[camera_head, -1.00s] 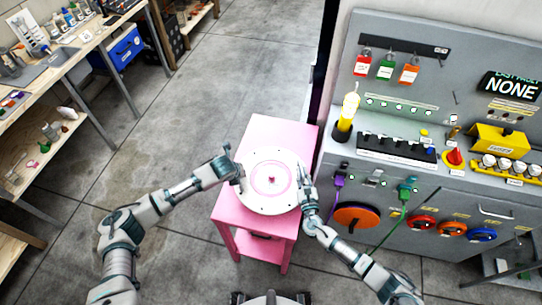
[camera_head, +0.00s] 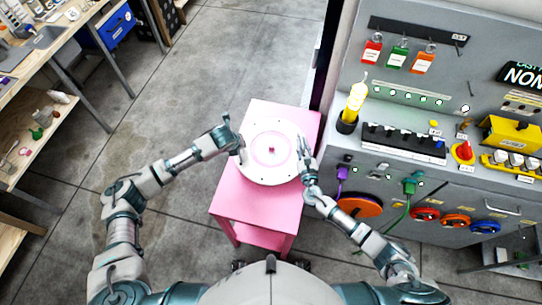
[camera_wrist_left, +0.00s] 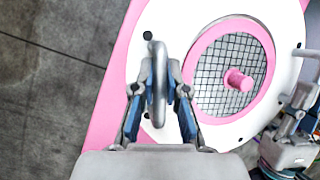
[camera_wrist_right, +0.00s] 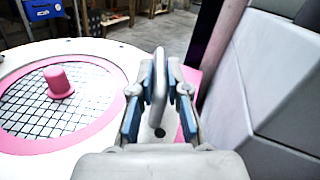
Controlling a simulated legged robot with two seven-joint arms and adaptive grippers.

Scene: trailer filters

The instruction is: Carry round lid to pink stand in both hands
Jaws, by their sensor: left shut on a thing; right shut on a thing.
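The round lid (camera_head: 268,172) is a white disc with a pink ring, a mesh centre and a pink knob (camera_head: 271,151). It is level over the pink stand (camera_head: 228,198); I cannot tell whether it touches the top. My left gripper (camera_wrist_left: 160,85) is shut on a grey handle at the lid's left rim. My right gripper (camera_wrist_right: 160,90) is shut on the matching handle at the right rim. The lid also shows in both wrist views, on the right in the left one and on the left in the right one.
A grey panel cabinet (camera_head: 460,200) with coloured tags, plugs and reels stands close on the right of the stand. A workbench (camera_head: 50,75) with a lower shelf is at the left. The concrete floor (camera_head: 190,90) between them is clear.

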